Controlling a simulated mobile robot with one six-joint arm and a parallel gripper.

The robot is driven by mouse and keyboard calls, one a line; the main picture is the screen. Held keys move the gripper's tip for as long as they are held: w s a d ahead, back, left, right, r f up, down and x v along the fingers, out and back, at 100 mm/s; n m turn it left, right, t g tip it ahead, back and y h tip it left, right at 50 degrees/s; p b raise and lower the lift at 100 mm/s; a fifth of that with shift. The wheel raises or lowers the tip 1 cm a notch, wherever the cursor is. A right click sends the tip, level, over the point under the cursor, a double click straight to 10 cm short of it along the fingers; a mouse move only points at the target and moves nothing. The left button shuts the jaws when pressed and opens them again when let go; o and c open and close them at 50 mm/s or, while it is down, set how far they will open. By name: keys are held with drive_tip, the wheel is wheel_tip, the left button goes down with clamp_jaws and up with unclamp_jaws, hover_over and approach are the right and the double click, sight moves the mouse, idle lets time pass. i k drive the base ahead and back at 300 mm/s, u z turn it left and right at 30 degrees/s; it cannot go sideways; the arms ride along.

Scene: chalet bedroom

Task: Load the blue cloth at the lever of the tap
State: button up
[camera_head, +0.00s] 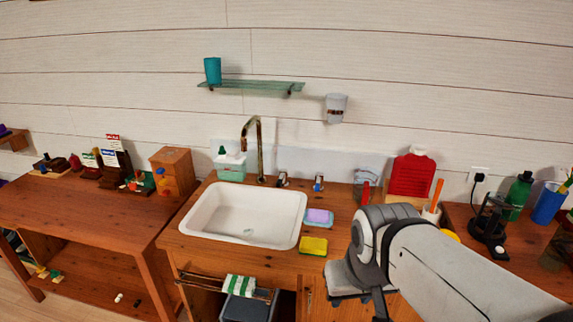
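The brass tap (259,150) stands behind the white sink (188,216), its spout curving over the basin. To its right are two small fittings: a dark one (283,179) and one with a blue part (319,182), too small to tell whether either is the lever. I cannot make out a blue cloth for certain. A green-and-white striped cloth (240,285) hangs over the rail at the cabinet front. My gripper (378,306) points down at the front of the counter, right of the sink; its fingers are mostly hidden, so its opening cannot be told.
A purple sponge on a blue dish (319,217) and a yellow sponge (313,246) lie right of the sink. A glass shelf (250,85) hangs above.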

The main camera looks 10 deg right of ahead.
sight(320, 177)
drive_tip(key=z, duration=0.05)
drive_tip(key=i, duration=1)
drive_tip(key=z, duration=0.55)
